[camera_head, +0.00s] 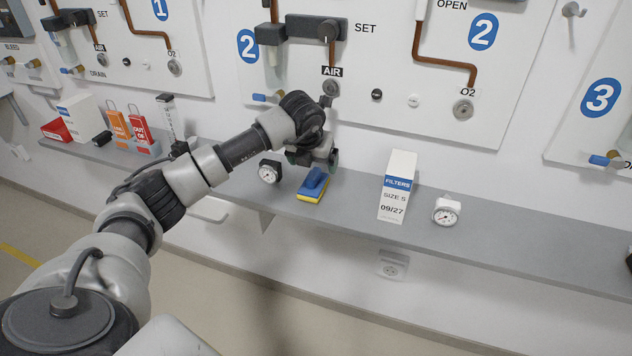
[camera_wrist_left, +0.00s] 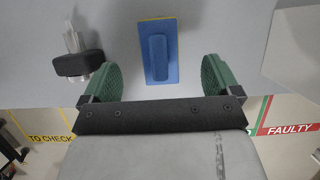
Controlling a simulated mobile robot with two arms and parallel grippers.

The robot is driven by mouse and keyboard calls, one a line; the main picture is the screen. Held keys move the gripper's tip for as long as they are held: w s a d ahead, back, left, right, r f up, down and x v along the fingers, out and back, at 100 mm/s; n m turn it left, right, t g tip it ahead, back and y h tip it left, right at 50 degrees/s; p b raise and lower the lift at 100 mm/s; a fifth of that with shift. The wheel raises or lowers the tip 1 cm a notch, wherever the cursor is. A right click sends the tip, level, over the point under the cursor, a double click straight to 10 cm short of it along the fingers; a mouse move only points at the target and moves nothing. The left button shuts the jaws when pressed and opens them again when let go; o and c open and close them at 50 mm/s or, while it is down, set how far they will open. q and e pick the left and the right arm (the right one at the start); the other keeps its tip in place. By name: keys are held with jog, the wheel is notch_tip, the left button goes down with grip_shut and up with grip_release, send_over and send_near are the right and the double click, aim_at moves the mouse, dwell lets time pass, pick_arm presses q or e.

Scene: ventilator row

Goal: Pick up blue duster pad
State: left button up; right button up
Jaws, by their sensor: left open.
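The blue duster pad (camera_head: 314,185) lies on the grey shelf, with a yellow layer under its blue body and a raised blue grip on top. In the left wrist view the pad (camera_wrist_left: 160,50) lies beyond the fingertips, roughly centred between them. My left gripper (camera_head: 312,160) is just above and behind the pad in the head view. The fingers are partly hidden by the wrist in the head view. My right gripper is not in view.
On the shelf (camera_head: 340,212), a round gauge (camera_head: 269,171) stands left of the pad. A white filters box (camera_head: 397,186) and another gauge (camera_head: 446,210) stand to the right. The wall panel (camera_head: 400,70) with valves and pipes rises behind. Shelf between pad and box is clear.

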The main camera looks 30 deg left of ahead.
aim_at(314, 171)
pick_arm(q)
jog(key=shift+x, duration=0.8)
jog(key=x, duration=0.2)
jog(key=s+x, duration=0.1)
jog(key=x, duration=0.1)
jog(key=shift+w+f, duration=0.1)
jog(key=shift+f, duration=0.25)
jog(key=shift+w+f, duration=0.2)
jog(key=shift+f, duration=0.2)
jog(key=c, duration=1)
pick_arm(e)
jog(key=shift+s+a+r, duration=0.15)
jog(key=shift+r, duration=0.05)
pick_arm(q)
jog(key=shift+r, duration=0.2)
jog(key=shift+a+r, duration=0.1)
jog(key=shift+r, duration=0.5)
notch_tip(314, 171, up, 3)
jog(key=shift+f, duration=0.1)
jog(key=s+d+r, duration=0.2)
jog(key=d, duration=0.1)
jog(key=s+d+r, duration=0.2)
jog(key=d, duration=0.1)
jog(key=s+d+r, duration=0.2)
jog(key=d, duration=0.2)
jog(key=shift+s+r+b, duration=0.1)
jog(key=shift+r+b, duration=0.2)
jog(key=shift+r, duration=0.05)
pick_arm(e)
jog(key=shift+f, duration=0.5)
